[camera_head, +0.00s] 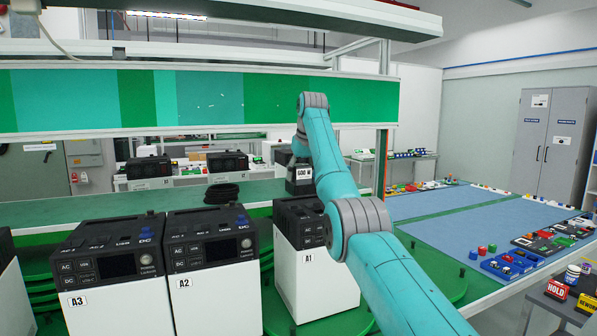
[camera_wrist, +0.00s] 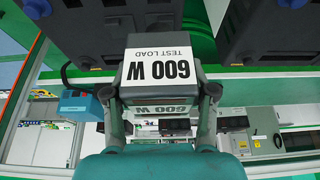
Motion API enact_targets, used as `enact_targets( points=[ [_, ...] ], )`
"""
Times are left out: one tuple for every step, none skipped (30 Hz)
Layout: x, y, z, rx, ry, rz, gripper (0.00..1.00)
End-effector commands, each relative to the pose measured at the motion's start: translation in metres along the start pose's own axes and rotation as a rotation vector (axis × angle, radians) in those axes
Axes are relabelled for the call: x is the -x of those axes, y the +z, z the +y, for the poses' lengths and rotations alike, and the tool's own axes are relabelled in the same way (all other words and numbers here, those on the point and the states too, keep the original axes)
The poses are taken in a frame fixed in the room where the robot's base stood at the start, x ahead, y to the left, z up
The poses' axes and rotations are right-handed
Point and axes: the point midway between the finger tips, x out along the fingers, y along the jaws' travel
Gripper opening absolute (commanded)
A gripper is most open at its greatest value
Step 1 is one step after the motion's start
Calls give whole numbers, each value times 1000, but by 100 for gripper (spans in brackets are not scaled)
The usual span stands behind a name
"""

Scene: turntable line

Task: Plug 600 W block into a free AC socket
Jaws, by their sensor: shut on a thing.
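The 600 W block (camera_head: 300,174) is a dark box with a white "600 W" label, held above the power station A1 (camera_head: 318,269). In the wrist view the block (camera_wrist: 162,50) shows its "600 W TEST LOAD" label upside down. My gripper (camera_wrist: 161,88) is shut on it, one finger on each side. Stations A2 (camera_head: 218,271) and A3 (camera_head: 119,281) stand left of A1, white with black tops marked AC, DC and USB. My arm covers part of A1, and its AC sockets cannot be made out. The block looks apart from the stations.
A coil of black cable (camera_head: 221,193) lies on the green bench behind the stations. More black units (camera_head: 150,171) stand farther back. At right, a blue-matted table (camera_head: 480,221) carries small coloured parts and a blue tray (camera_head: 508,266). HOLD and REWORK signs (camera_head: 557,290) stand at lower right.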

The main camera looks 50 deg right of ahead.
Motion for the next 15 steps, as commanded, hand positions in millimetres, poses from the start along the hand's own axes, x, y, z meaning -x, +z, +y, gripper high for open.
enact_targets(
  points=[
    [-4, 1, 0, 0, 0, 1, 0],
    [-6, 2, 0, 0, 0, 2, 0],
    [-9, 4, 0, 0, 0, 2, 0],
    [-12, 5, 0, 0, 0, 1, 0],
    [-14, 6, 0, 0, 0, 2, 0],
    [-16, 7, 0, 0, 0, 3, 0],
    [-19, 8, 0, 0, 0, 2, 0],
    [-21, 9, 0, 0, 0, 2, 0],
    [-24, 10, 0, 0, 0, 2, 0],
    [-26, 10, 0, 0, 0, 3, 0],
    [-28, 12, 0, 0, 0, 2, 0],
    [-32, 13, 0, 0, 0, 2, 0],
    [-34, 14, 0, 0, 0, 2, 0],
    [-36, 15, 0, 0, 0, 2, 0],
    [-39, 16, 0, 0, 0, 2, 0]
  ],
)
